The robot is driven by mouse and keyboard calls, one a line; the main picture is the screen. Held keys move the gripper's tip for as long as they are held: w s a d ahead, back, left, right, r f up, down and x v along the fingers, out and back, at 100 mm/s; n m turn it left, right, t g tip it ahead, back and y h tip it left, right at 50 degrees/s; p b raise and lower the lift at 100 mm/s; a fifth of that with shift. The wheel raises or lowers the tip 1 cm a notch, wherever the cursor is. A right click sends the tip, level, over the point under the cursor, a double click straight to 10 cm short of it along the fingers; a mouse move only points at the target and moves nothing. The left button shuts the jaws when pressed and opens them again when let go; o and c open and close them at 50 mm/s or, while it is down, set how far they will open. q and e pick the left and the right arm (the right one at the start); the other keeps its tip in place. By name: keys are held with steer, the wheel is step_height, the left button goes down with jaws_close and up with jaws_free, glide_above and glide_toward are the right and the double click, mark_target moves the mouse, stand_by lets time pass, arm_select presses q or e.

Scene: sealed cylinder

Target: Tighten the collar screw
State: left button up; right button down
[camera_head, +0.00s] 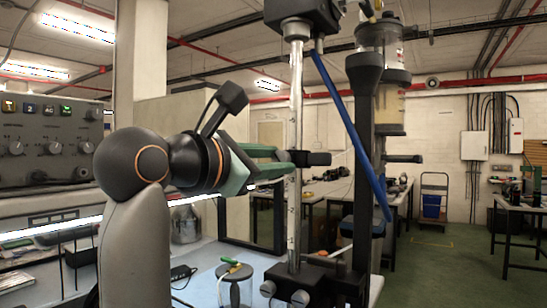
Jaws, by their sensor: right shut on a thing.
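My right gripper (291,158), with green fingers, reaches in from the left at mid-height to the upright metal rod. It is shut at the black collar (316,159) that sits around the rod (294,205). The collar screw itself is hidden by the fingers, which close at the collar's left side. The clear sealed cylinder (391,106) with yellowish contents stands upright to the right of the rod, partly behind a dark post. My left gripper is not in view.
A blue bar (346,132) slants down beside the rod. A dark base (318,283) with round knobs stands on the bench. A control panel (50,143) is at far left. Open floor lies at right.

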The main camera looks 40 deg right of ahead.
steer(key=m, duration=0.6)
steer(key=shift+r+m+g+y+p, duration=0.15)
steer(key=shift+m+g+y+p, duration=0.15)
steer(key=shift+g+p, duration=0.1)
steer(key=m, duration=0.6)
steer(key=m+y, duration=0.1)
steer(key=m, duration=0.5)
steer(key=shift+m+p, duration=0.3)
steer(key=shift+p, duration=0.1)
steer(key=m+t, duration=0.1)
steer(key=m, duration=0.5)
steer(key=shift+r, duration=0.1)
